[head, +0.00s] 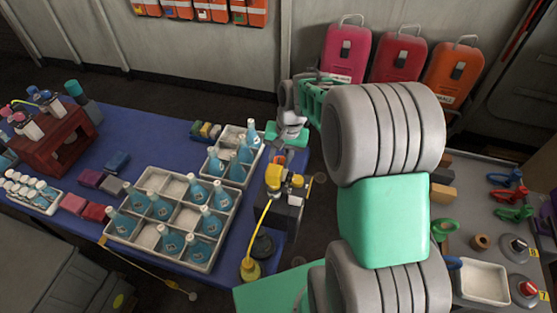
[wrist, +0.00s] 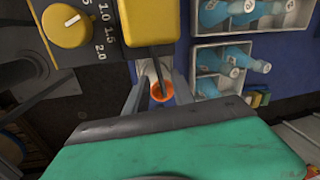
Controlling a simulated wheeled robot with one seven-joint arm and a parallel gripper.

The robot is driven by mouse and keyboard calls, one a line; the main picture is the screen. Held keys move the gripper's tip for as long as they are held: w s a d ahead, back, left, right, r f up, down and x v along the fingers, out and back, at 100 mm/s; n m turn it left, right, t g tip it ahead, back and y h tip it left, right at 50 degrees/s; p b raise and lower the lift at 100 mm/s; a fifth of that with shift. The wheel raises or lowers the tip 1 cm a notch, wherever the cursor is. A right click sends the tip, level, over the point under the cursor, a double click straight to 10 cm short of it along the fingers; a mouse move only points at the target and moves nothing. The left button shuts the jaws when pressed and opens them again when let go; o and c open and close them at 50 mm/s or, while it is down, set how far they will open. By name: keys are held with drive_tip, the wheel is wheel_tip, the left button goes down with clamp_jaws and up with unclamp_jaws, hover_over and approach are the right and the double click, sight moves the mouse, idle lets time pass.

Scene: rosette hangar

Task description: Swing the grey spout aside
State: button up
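The dispenser (head: 282,205) stands at the right end of the blue table, with a yellow head and a yellow knob (wrist: 67,27). In the wrist view a thin dark grey spout (wrist: 157,66) runs from its yellow block (wrist: 158,20) towards an orange-rimmed opening (wrist: 162,93). My gripper (wrist: 160,80) has its two grey fingers apart, one on each side of the spout; I see no clear contact. In the head view my gripper (head: 284,146) is just behind the dispenser, and the spout is too small to make out there. A pale body behind the orange rim is partly hidden.
A small crate (head: 250,176) and a larger crate (head: 118,231) of blue bottles stand left of the dispenser. A yellow hose (head: 258,225) runs down its front. A grey side table (head: 490,240) with tools is at right. Suitcases (head: 400,62) stand by the back wall.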

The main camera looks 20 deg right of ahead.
drive_tip(key=shift+a+f, duration=0.1)
drive_tip(key=shift+f, duration=0.35)
clamp_jaws()
idle(1.1)
